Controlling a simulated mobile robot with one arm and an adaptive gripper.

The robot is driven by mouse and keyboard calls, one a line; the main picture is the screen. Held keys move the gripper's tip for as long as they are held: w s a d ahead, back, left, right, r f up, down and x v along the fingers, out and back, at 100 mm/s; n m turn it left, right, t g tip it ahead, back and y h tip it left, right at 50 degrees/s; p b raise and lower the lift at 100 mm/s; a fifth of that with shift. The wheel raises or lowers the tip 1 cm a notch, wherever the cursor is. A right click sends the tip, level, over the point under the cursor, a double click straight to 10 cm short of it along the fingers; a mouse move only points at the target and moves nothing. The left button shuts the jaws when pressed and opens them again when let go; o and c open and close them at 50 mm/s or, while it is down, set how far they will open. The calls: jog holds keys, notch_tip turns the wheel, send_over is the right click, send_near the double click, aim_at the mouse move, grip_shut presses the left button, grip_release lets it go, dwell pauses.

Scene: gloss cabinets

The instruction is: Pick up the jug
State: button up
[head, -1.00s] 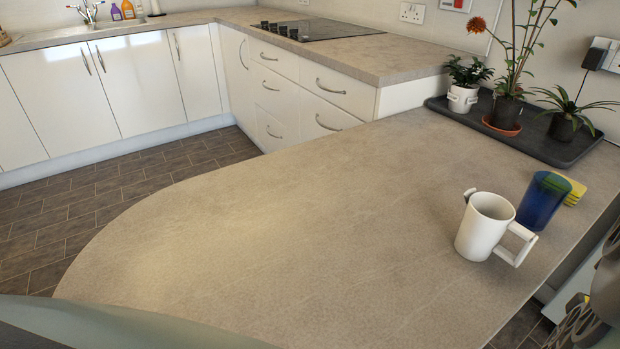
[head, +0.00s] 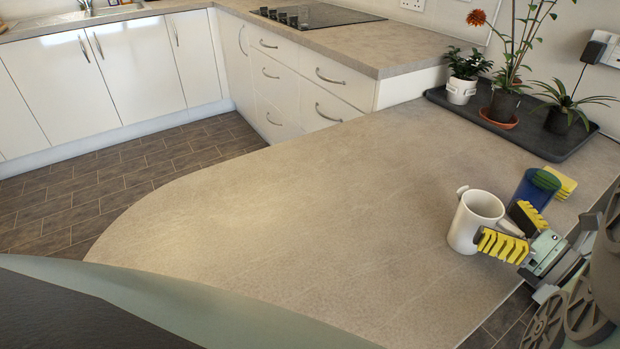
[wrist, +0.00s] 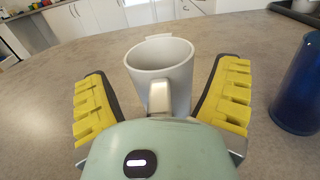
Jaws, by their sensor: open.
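The jug is white with a square handle and a small spout. In the head view the jug (head: 470,222) stands upright on the counter near its right edge. My gripper (head: 506,230) is beside it on the handle side, its yellow-padded fingers hiding most of the handle. In the wrist view the jug (wrist: 160,75) is straight ahead, its handle pointing toward me. My gripper (wrist: 163,105) is open there, with one finger on each side of the handle and lower jug body. I cannot tell whether the fingers touch it.
A blue cup (head: 527,190) stands close behind the jug, at the right in the wrist view (wrist: 299,90). A yellow sponge (head: 561,182) lies behind the cup. A dark tray (head: 545,146) with potted plants is at the back right. The counter left of the jug is clear.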

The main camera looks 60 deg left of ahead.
jog(key=shift+c, duration=0.4)
grip_shut()
dwell(0.4)
